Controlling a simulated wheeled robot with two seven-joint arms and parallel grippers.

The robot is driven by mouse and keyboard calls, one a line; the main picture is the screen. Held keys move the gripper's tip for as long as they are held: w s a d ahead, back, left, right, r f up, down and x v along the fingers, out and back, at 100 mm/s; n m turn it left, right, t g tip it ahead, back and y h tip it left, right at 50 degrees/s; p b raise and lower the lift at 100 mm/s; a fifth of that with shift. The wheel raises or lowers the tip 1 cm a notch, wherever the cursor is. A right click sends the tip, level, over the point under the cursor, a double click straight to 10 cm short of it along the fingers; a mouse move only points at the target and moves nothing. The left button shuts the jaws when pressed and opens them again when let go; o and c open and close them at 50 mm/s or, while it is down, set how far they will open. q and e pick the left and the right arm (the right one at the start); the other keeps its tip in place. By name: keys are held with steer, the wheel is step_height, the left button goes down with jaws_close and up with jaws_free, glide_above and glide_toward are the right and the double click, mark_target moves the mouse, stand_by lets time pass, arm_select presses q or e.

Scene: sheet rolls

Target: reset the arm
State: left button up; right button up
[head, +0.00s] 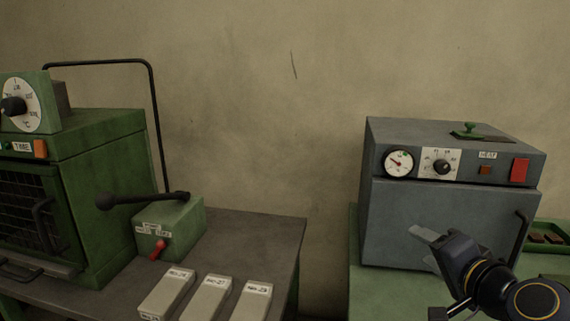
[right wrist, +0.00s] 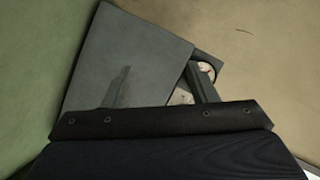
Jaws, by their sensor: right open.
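My right gripper (head: 424,243) is in the lower right of the head view, in front of the grey oven's closed door. It is open, with nothing between its fingers. In the right wrist view its two fingers (right wrist: 160,88) stand apart, with the grey oven (right wrist: 135,55) beyond them. The grey oven (head: 440,210) has a round gauge, a dial and a red switch on its front panel. My left gripper is not in view.
A green oven (head: 105,175) with a time dial stands at left on a dark bench (head: 270,240). A small green box with a black lever (head: 150,199) and red switch sits beside it. Several labelled grey blocks (head: 208,298) lie in front. A gap separates this bench from the green right bench (head: 356,285).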

steer(key=s+a+f+n+g+y, duration=0.1)
steer(key=s+a+f+n+g, duration=0.3)
steer(key=s+f, duration=0.55)
steer(key=s+a+f+n+g, duration=0.2)
steer(key=s+f+n+g, duration=0.3)
steer(key=s+f, duration=0.5)
step_height(320, 180, up, 15)
steer(key=s+p, duration=0.1)
steer(key=p, duration=1.3)
steer(key=shift+d+p, duration=0.15)
steer(key=shift+p, duration=0.15)
steer(key=shift+r, duration=0.1)
